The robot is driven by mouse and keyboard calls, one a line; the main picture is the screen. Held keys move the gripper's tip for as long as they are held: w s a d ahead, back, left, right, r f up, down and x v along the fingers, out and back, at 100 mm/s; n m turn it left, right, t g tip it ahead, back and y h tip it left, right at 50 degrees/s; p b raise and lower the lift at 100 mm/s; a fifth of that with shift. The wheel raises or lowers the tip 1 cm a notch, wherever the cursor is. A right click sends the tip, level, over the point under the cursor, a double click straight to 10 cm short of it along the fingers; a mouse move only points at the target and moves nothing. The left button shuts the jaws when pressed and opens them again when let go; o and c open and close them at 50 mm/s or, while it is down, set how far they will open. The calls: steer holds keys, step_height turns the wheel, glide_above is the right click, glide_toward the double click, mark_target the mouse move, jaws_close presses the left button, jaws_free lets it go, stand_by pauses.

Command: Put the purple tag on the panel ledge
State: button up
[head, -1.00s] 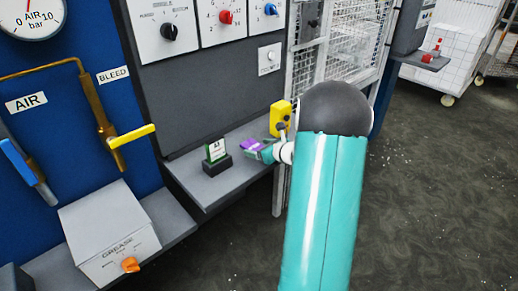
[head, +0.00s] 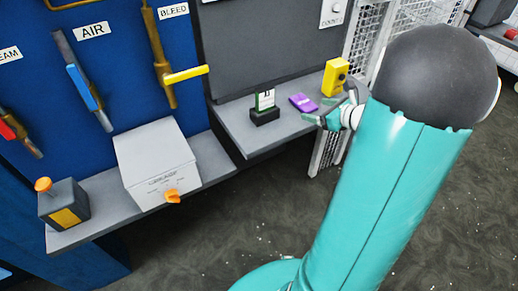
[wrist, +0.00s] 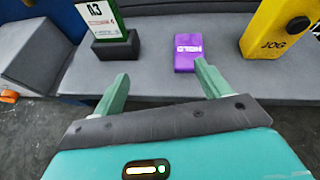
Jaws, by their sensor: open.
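The purple tag (head: 303,102) lies flat on the grey panel ledge (head: 237,122), between a green-and-white card in a black stand and a yellow box. In the wrist view the tag (wrist: 188,53) shows pale lettering and lies on the ledge beyond my fingertips. My gripper (head: 331,106) is open and empty at the front edge of the ledge, beside the tag and apart from it. In the wrist view my gripper's two green fingers (wrist: 163,82) are spread wide, with the tag ahead of the right finger.
The card stand (head: 265,115) is left of the tag, and the yellow JOG box (head: 336,77) is right of it. A grey GREASE box (head: 155,165) sits on a lower shelf to the left. A wire mesh cage (head: 372,40) stands to the right.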

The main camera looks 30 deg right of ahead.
steer(key=s+a+r+n+g+y, duration=0.1)
steer(key=a+r+n+g+y, duration=0.15)
steer(key=a+n, duration=0.65)
steer(key=s+a+r+n+g+y, duration=0.1)
steer(key=a+r+n+g, duration=0.4)
steer(key=a, duration=0.9)
steer(key=s+a+r+n+h, duration=0.1)
steer(key=s+a+n+h, duration=0.1)
steer(key=s+a+n, duration=0.3)
steer(key=s+a+r+n+h, duration=0.1)
steer(key=s+a+n+h, duration=0.2)
steer(key=s+n, duration=0.5)
steer(key=shift+a+r+n, duration=0.4)
steer(key=shift+a+n, duration=0.45)
steer(key=shift+n, duration=2.15)
steer(key=shift+s, duration=0.1)
